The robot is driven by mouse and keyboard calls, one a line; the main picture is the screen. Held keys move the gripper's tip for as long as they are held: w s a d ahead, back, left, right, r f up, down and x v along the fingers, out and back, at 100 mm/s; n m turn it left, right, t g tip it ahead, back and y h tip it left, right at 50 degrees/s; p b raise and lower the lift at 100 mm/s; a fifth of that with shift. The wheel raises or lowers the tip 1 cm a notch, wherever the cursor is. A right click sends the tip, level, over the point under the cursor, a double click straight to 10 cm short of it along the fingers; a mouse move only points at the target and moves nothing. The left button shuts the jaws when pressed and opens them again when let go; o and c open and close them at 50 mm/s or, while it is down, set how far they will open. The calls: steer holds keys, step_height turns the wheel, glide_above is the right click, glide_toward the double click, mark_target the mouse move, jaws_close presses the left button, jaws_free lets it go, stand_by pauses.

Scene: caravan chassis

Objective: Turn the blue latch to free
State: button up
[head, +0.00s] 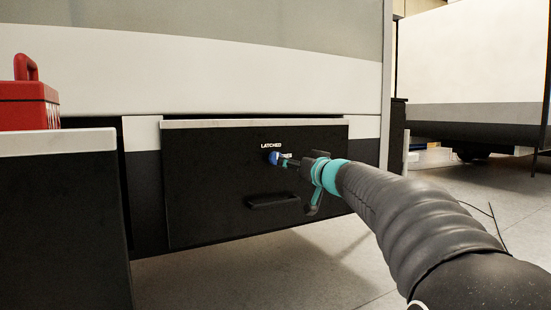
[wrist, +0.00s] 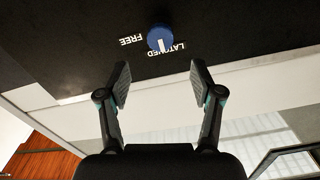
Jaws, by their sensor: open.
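The blue latch (head: 273,157) is a small round knob on the black drawer front (head: 210,185), just under the word LATCHED. In the wrist view the blue latch (wrist: 159,34) shows a white mark on the side toward the word LATCHED, and the word FREE is printed to its left. My gripper (head: 288,161) is at the right of the latch in the head view, close to it. In the wrist view my gripper (wrist: 159,68) is open and empty, its fingertips spread to either side below the latch. Whether a finger touches the latch cannot be told.
A black handle (head: 273,201) sits on the drawer front below the latch. A dark cabinet (head: 60,220) with a red toolbox (head: 28,105) on top stands at the left. The floor (head: 240,285) in front is clear.

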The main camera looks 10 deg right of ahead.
mark_target(274, 158)
steer(key=p+x, duration=0.3)
steer(key=x, duration=0.7)
steer(key=shift+f, duration=0.1)
steer(key=c, duration=1.2)
